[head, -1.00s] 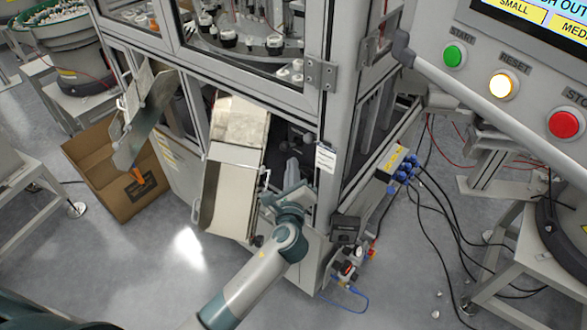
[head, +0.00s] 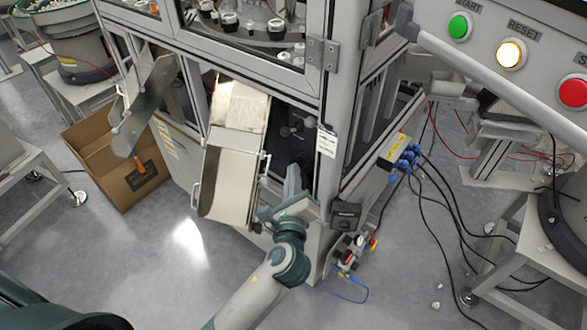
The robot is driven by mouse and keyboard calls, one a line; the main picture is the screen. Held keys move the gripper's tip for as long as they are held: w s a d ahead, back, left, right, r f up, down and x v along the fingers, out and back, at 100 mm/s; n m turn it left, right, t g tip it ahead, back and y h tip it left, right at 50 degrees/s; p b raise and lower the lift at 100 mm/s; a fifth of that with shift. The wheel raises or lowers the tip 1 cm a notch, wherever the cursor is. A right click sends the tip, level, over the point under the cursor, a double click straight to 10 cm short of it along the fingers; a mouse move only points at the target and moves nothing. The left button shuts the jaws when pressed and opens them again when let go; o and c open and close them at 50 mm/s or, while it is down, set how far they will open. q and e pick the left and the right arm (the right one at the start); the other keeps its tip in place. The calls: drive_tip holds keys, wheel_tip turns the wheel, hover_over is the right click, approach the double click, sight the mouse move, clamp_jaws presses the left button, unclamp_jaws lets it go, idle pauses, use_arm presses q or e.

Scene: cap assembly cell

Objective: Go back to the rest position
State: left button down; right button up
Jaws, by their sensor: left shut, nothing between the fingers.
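My left gripper (head: 293,184) is at the lower middle of the head view, at the end of my left arm. Its fingers point up, in front of the machine's dark lower opening (head: 290,145). It is shut and holds nothing that I can see. A metal chute (head: 231,180) stands just left of it, apart from the fingers as far as I can tell. My right gripper does not show in this view.
The machine frame (head: 328,90) rises close behind the left gripper. A control panel with green, white and red buttons (head: 510,54) is at the upper right. A cardboard box (head: 150,187) stands on the floor at left.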

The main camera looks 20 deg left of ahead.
use_arm(q)
drive_tip(key=shift+s+d+r, duration=0.15)
drive_tip(key=shift+s+r, duration=0.05)
drive_tip(key=shift+s, duration=0.4)
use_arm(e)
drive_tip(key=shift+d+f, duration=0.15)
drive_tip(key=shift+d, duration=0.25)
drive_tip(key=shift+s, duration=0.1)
